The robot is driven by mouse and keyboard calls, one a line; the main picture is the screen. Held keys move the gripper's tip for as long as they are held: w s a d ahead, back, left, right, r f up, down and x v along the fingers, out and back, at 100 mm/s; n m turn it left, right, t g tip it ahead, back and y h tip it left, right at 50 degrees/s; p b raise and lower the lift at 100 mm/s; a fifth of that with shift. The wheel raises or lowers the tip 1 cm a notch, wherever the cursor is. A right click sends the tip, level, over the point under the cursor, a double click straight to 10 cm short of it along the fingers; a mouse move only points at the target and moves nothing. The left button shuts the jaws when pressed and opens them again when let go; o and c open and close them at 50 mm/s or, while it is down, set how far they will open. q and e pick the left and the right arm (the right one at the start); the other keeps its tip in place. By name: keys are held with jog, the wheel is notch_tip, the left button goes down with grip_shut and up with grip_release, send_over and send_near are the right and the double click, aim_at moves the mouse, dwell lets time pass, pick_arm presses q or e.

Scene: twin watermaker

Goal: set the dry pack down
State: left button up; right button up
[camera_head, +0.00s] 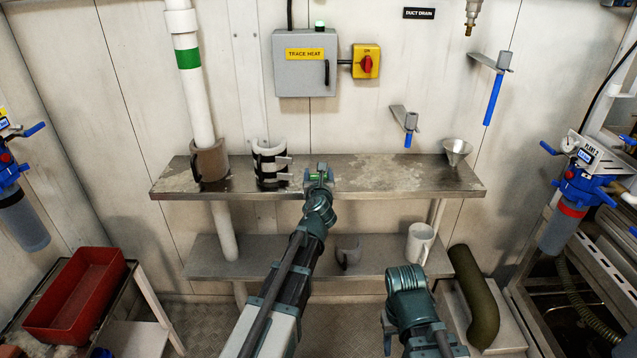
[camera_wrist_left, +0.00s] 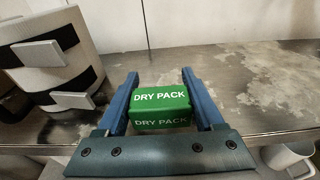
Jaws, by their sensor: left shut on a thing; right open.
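The dry pack (camera_wrist_left: 160,97) is a small green block with white "DRY PACK" lettering. It sits between the two blue fingers of my left gripper (camera_wrist_left: 160,85), which is shut on it. In the head view my left gripper (camera_head: 318,178) is at the front edge of the upper metal shelf (camera_head: 375,178), with a bit of the green pack (camera_head: 319,176) showing. I cannot tell whether the pack touches the shelf. My right gripper (camera_head: 388,330) is low at the bottom of the head view, away from the shelf, its fingers mostly hidden; it is open.
A pale strapped sleeve (camera_head: 270,163) stands on the shelf just left of my left gripper; a brown-wrapped pipe (camera_head: 209,162) is further left. A metal funnel (camera_head: 457,151) is at the right end. The shelf between gripper and funnel is clear. A white mug (camera_head: 420,243) stands below.

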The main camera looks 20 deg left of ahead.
pick_arm(q)
jog(key=shift+f, duration=0.35)
pick_arm(e)
jog(key=shift+f, duration=0.4)
pick_arm(q)
jog(key=shift+f, duration=0.15)
jog(key=o, duration=1.3)
jog(key=shift+o, duration=0.2)
pick_arm(e)
jog(key=shift+f, duration=0.1)
pick_arm(q)
jog(key=shift+r, duration=0.3)
jog(key=p+v, duration=0.1)
jog(key=v, duration=1.1)
jog(key=shift+f+p, duration=0.2)
jog(key=shift+p, duration=0.2)
pick_arm(e)
notch_tip(320, 180, up, 2)
